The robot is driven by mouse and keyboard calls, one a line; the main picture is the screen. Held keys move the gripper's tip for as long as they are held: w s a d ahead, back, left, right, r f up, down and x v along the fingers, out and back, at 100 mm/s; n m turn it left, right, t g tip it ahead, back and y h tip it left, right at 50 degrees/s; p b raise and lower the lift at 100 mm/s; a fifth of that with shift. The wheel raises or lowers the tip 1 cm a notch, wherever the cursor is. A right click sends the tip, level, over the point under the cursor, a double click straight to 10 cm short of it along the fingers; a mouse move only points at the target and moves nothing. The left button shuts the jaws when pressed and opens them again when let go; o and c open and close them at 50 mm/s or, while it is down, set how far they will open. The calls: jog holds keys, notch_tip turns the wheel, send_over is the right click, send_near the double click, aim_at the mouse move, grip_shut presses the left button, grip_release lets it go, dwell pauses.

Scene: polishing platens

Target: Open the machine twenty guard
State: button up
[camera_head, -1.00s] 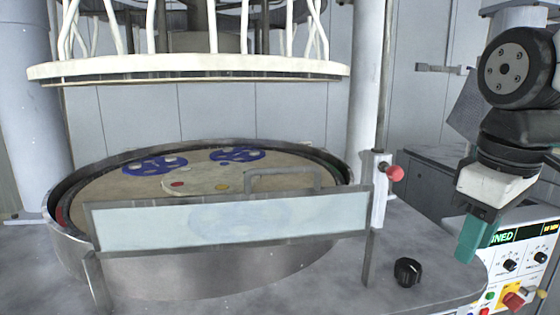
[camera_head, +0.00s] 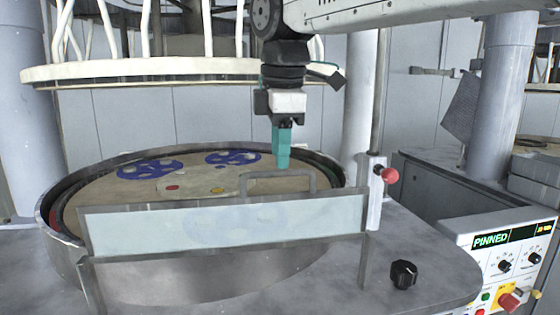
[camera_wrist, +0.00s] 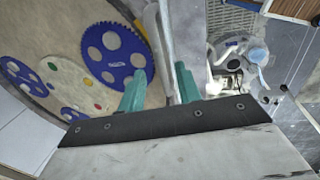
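The guard (camera_head: 225,224) is a long translucent panel in a metal frame across the front of the round platen. It stands upright, with a grey bar handle (camera_head: 250,178) along its top. My gripper (camera_head: 283,160) points down just above the handle, its teal fingertips near the top bar; contact cannot be told. In the wrist view the two fingers of my gripper (camera_wrist: 158,88) are apart, with a narrow grey bar (camera_wrist: 166,48) in line with the gap. A red knob (camera_head: 390,175) sits on the post at the guard's right end.
The platen (camera_head: 100,197) holds blue toothed discs (camera_head: 150,170) behind the guard. A white-rimmed upper ring (camera_head: 150,71) hangs above. A black knob (camera_head: 404,274) stands on the front deck. A control panel (camera_head: 510,262) at right shows "PINNED".

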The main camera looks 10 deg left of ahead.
jog(key=shift+w+a+f, duration=0.1)
jog(key=shift+w+f, duration=0.05)
jog(key=shift+f, duration=0.55)
jog(key=shift+w+f, duration=0.1)
jog(key=shift+f, duration=0.6)
grip_shut()
